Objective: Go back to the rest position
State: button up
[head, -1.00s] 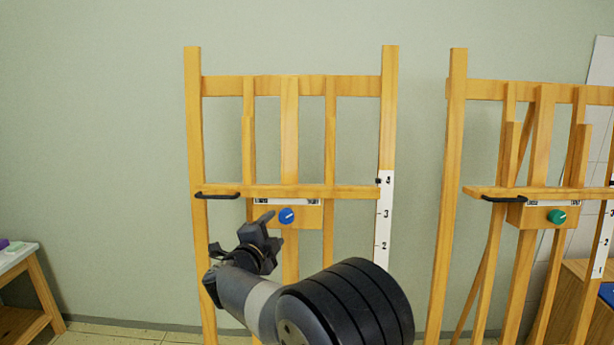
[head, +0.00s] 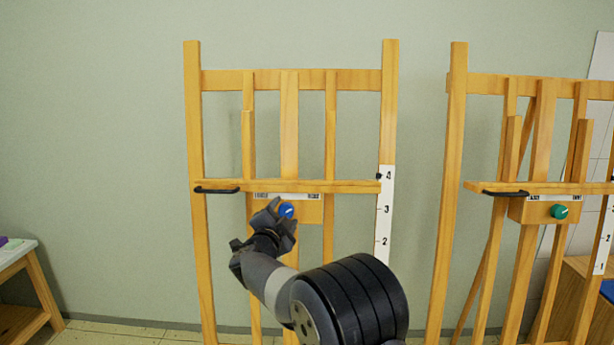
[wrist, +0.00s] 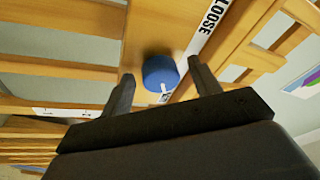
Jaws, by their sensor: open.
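My gripper (head: 281,216) is open and empty in front of the left wooden easel (head: 289,120). Its two fingers point at the blue knob (head: 287,209) on the easel's wooden block. In the wrist view the blue knob (wrist: 160,74) shows beyond and between the open fingertips (wrist: 160,72), with a small white pointer mark. Whether the fingers touch the knob I cannot tell, but a gap shows on each side. The label (wrist: 208,30) beside the knob reads "LOOSE".
The easel's ledge (head: 330,187) carries a black handle (head: 217,190). A numbered white scale (head: 384,215) runs down its right post. A second easel (head: 455,150) with a green knob (head: 559,211) stands to the right. A small table (head: 25,252) stands at far left.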

jog(key=n+y, duration=0.1)
jog(key=n, duration=0.3)
jog(key=n+t+y, duration=0.1)
jog(key=n+y, duration=0.1)
jog(key=n, duration=0.2)
jog(key=n+y+b, duration=0.1)
jog(key=n, duration=0.4)
jog(key=shift+d, duration=0.4)
jog(key=n+y+p, duration=0.1)
jog(key=n, duration=0.1)
jog(key=n+y+p, duration=0.1)
jog(key=n, duration=0.1)
jog(key=n+y+p, duration=0.1)
jog(key=n, duration=0.2)
jog(key=shift+d+r, duration=0.15)
jog(key=shift+r, duration=0.1)
jog(key=n+g+y+p, duration=0.1)
jog(key=n+p, duration=0.1)
jog(key=n, duration=0.1)
jog(key=shift+f+n+p, duration=0.2)
jog(key=shift+n+p, duration=0.1)
jog(key=shift+n, duration=0.1)
